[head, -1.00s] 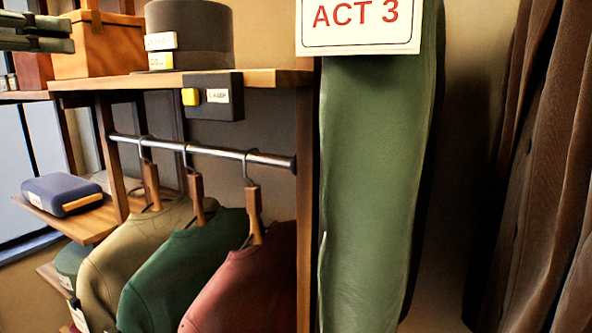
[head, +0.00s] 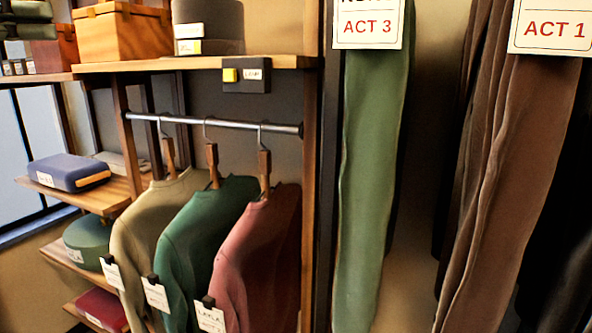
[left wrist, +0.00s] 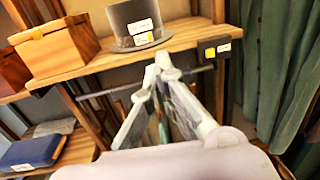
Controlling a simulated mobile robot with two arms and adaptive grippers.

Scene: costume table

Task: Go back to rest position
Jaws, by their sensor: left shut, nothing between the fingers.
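My left gripper (left wrist: 163,68) shows in the left wrist view, with its pale fingers converging to a shut tip and nothing between them. It is in front of the hanging rail (left wrist: 110,90), just below the shelf board in the picture. I cannot make out the left gripper in the head view. My right gripper is in neither view.
A wooden box (head: 136,32) and a grey hat (head: 207,25) stand on the shelf (head: 190,64). Below, beige (head: 150,220), green (head: 205,225) and red (head: 262,240) garments hang from a rail. Green (head: 370,190) and brown (head: 520,150) garments hang at right. A blue case (head: 68,172) sits lower left.

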